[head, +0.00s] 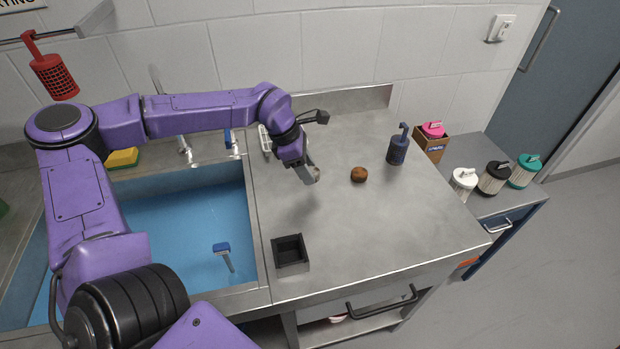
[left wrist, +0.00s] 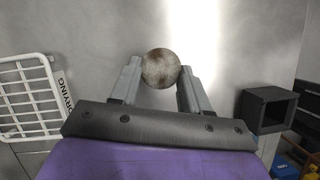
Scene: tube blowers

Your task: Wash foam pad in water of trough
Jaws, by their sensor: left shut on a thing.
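My left gripper (head: 312,174) is above the steel counter, right of the trough. In the left wrist view its fingers (left wrist: 160,85) are shut on a round, mottled grey-brown piece, which looks like the foam pad (left wrist: 160,66). In the head view only a small bit of this pad (head: 316,176) shows at the fingertips. The trough (head: 258,240) holds blue water (head: 175,225) on the left, partly hidden by my arm. A blue-headed brush-like tool (head: 222,248) is in the water. My right gripper is not in view.
A brown round object (head: 358,174) and a dark blue canister (head: 398,148) are on the counter. An open black box (head: 290,254) stands near the trough's right edge. A white drying rack (left wrist: 28,95) is at left in the wrist view. A yellow-green sponge (head: 122,157) lies behind the trough.

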